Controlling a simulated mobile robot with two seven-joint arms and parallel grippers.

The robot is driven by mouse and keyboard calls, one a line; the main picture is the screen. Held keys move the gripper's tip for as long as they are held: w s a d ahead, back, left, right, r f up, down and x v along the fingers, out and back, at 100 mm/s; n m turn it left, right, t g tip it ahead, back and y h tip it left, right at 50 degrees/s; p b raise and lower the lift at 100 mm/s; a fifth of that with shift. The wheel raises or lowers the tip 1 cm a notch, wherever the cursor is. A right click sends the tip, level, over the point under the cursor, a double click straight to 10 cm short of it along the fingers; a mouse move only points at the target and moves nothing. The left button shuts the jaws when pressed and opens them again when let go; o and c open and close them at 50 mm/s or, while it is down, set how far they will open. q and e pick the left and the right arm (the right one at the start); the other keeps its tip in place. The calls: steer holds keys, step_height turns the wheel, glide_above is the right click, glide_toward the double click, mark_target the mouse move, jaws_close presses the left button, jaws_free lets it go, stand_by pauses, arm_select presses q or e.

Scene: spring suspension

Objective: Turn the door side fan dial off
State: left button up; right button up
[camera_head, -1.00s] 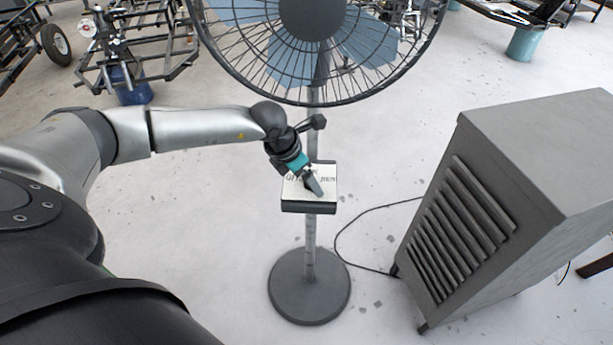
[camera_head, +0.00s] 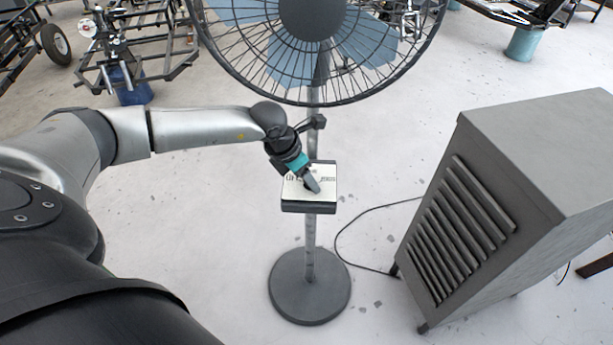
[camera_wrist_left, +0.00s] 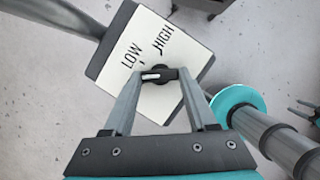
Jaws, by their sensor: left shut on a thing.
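The fan (camera_head: 320,50) stands upright on a pole with a round base. Its control box (camera_head: 310,207) is fixed to the pole and has a white face (camera_wrist_left: 190,55) with LOW and HIGH printed on it. A small black dial (camera_wrist_left: 165,74) with a white mark sits on that face. In the left wrist view the mark is at the dial's left end, below the word LOW. My left gripper (camera_head: 313,186) reaches down to the box, its fingertips on either side of the dial and shut on it. In the head view the gripper hides the dial. My right gripper is not in view.
A grey louvred cabinet (camera_head: 515,190) stands to the right, with a black cable (camera_head: 345,232) on the floor between it and the fan. Metal frames (camera_head: 140,50) stand at the back left. The floor around the fan base (camera_head: 309,290) is mostly clear.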

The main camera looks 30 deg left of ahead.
arm_select(q)
steer(key=shift+d+n+y+p, duration=0.1)
steer(key=shift+n+y+p, duration=0.25)
steer(key=shift+n, duration=0.45)
steer(key=shift+d+n+y, duration=0.1)
steer(key=shift+n+y, duration=0.45)
steer(key=shift+n, duration=0.85)
steer(key=o, duration=1.4)
steer(key=shift+c, duration=0.2)
steer(key=shift+s+r+t, duration=0.1)
steer(key=shift+r+t, duration=0.05)
steer(key=shift+t, duration=0.15)
steer(key=shift+s+r, duration=0.1)
steer(key=shift+r, duration=0.15)
steer(key=s+b, duration=0.1)
steer(key=s, duration=1.1)
steer(key=shift+r, duration=0.15)
